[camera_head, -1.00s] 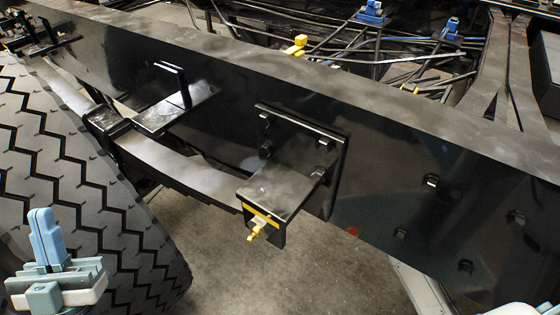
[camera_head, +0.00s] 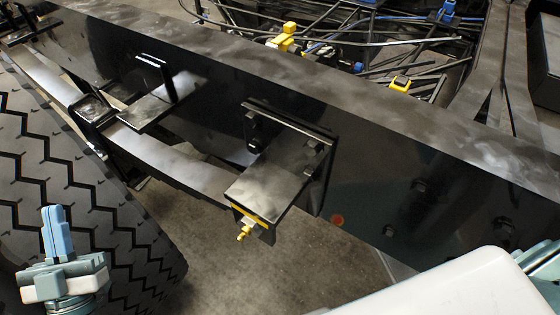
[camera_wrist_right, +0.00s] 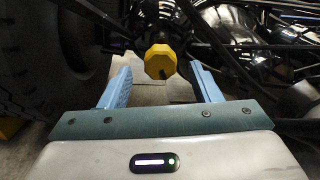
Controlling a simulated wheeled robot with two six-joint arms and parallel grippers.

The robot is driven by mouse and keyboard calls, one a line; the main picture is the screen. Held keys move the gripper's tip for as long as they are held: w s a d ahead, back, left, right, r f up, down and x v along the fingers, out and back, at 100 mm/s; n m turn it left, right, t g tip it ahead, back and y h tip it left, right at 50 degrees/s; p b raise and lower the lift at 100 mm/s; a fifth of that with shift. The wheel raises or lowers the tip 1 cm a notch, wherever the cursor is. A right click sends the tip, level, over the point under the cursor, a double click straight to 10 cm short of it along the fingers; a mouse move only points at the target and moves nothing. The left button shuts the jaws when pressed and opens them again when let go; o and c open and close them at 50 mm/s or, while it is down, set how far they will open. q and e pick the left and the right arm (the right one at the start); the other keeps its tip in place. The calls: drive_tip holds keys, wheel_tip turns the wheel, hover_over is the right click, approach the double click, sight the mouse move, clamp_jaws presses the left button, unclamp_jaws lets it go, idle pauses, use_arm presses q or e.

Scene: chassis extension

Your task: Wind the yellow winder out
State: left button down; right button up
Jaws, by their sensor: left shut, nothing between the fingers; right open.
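In the right wrist view a yellow faceted knob (camera_wrist_right: 159,62) with a dark centre shows between and beyond the fingertips of my right gripper (camera_wrist_right: 160,68). The gripper is open, its two blue fingers apart, with no clear contact on the knob. In the head view a small yellow fitting (camera_head: 243,232) sticks out below the yellow-edged bracket (camera_head: 268,187) on the black chassis rail. I cannot tell whether it is the same part as the knob. My left gripper (camera_head: 52,228) is shut and empty at the lower left, in front of the tyre, far from the fitting.
A big tyre (camera_head: 60,190) fills the left. The long black chassis rail (camera_head: 180,55) crosses the view, with cables and yellow and blue connectors behind it. A white part of my right arm covers the lower right. Bare floor (camera_head: 270,270) shows below the bracket.

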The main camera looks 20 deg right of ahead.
drive_tip(key=x, duration=0.5)
drive_tip(key=shift+d, duration=0.1)
drive_tip(key=shift+s, duration=0.1)
drive_tip(key=c, duration=1)
